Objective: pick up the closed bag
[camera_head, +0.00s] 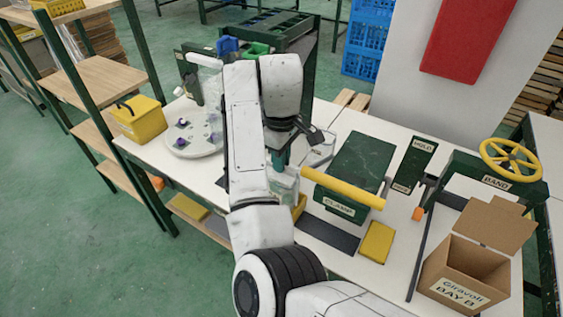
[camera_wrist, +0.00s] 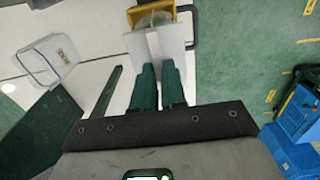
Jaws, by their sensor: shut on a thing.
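My gripper (camera_head: 279,160) points down over the white bench, partly hidden by my own arm in the head view. A clear, pale bag (camera_head: 286,186) hangs at its fingertips. In the wrist view the green fingers of my gripper (camera_wrist: 158,72) are close together, with the pale, see-through bag (camera_wrist: 158,42) between and beyond their tips. The jaws are shut on it. The bag's top edge is hidden by the fingers, and I cannot tell whether its bottom touches the bench.
A clear container (camera_head: 320,148) stands right of the gripper. The green clamp press (camera_head: 352,170) with a yellow handle is close by. A yellow block (camera_head: 376,242), an open cardboard box (camera_head: 470,262) and a yellow handwheel (camera_head: 511,160) are at right. A round white tray (camera_head: 194,148) and yellow bin (camera_head: 139,119) are left.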

